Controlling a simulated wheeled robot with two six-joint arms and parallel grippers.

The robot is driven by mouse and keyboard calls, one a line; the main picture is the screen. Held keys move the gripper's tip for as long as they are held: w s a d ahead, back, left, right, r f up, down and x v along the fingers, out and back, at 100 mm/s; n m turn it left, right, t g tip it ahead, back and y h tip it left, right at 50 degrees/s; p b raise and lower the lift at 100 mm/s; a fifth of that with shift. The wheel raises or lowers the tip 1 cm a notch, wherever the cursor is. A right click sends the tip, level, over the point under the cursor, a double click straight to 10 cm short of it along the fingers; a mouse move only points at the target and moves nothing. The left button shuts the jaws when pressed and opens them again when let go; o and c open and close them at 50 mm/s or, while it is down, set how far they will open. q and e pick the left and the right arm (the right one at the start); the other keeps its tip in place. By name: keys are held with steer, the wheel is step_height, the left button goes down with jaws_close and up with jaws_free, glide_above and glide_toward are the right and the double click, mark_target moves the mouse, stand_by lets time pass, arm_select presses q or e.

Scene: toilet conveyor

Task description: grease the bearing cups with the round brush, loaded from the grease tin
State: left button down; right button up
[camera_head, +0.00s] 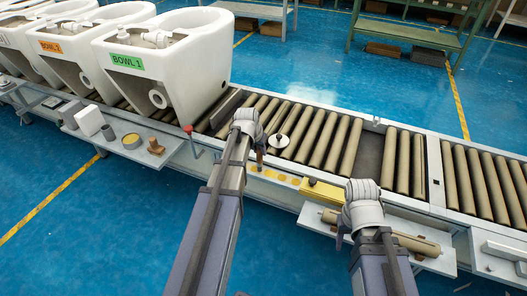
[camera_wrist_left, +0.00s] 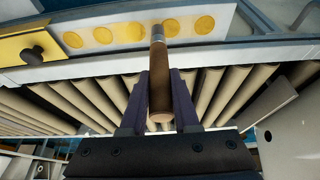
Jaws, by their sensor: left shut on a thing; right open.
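My left gripper (camera_head: 258,148) is shut on the round brush (camera_head: 259,158). In the left wrist view, the brush (camera_wrist_left: 159,80) has a brown wooden handle between the two fingers (camera_wrist_left: 159,100) and a metal ferrule pointing at the cup strip; its bristles cannot be made out. The bearing cups show as several yellow discs (camera_wrist_left: 102,35) in a pale strip along the conveyor's near side. The ferrule end is over or beside the discs in the middle of the row; contact cannot be told. A round tin with a yellow top (camera_head: 131,141), apparently the grease tin, stands on the left side shelf. My right gripper (camera_head: 343,240) is open, mostly hidden.
A yellow cover with a dark knob (camera_head: 322,191) sits at the strip's right end. A white disc (camera_head: 279,141) lies on the rollers. White toilet bowls (camera_head: 165,65) stand at left. A tan roller (camera_head: 415,244) lies on the right shelf. A white block (camera_head: 89,119) is on the left shelf.

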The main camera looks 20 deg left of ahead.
arm_select(q)
steer(key=shift+a, duration=0.85)
steer(key=shift+a+f, duration=0.1)
steer(key=shift+a, duration=1.7)
steer(key=shift+a, duration=0.1)
steer(key=a, duration=0.3)
steer(key=shift+a, duration=0.15)
steer(key=d, duration=0.3)
steer(key=shift+d, duration=0.35)
